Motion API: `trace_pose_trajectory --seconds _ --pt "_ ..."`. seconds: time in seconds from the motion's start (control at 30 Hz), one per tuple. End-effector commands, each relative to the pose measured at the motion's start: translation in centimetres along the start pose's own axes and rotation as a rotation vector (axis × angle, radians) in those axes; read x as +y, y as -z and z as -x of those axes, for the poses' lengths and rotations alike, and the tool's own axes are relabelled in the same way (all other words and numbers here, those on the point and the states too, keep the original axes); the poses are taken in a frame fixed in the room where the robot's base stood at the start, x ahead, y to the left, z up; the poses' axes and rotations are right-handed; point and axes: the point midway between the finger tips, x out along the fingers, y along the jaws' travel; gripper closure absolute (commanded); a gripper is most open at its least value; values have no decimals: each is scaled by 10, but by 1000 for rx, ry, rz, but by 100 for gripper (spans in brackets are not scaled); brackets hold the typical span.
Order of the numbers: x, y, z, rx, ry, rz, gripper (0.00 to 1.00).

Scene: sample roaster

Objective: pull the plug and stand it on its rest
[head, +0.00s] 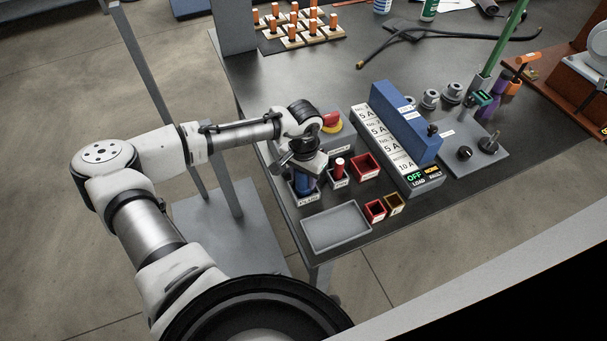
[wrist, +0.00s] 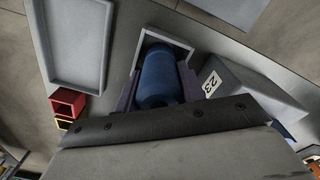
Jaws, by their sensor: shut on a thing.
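My gripper (head: 303,172) points down at the front left of the dark bench. It is shut on a blue cylindrical plug (head: 303,185), which also shows between the two fingers in the wrist view (wrist: 158,78). The plug is upright, with its lower end at a small grey open-topped box with a white label (head: 309,198). In the wrist view the box's pale rim (wrist: 178,39) frames the plug's far end. Whether the plug touches the box floor is hidden. I cannot read the box's label clearly.
A grey holder with a red-topped pin (head: 340,167), red bins (head: 366,167) and a grey tray (head: 336,228) stand close by. A red-and-yellow button (head: 331,122) is behind my gripper. A blue block with a breaker panel (head: 406,122) stands to the right.

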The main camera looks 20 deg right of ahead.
Motion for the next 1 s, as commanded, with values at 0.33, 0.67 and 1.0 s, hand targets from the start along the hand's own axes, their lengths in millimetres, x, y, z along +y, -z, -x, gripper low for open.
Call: trace_pose_trajectory --seconds 0.33,0.67,1.0 --pt "0 0 -1 0 0 0 36" --pt "0 0 9 1 0 1 36" --pt "0 0 81 4 0 0 36"
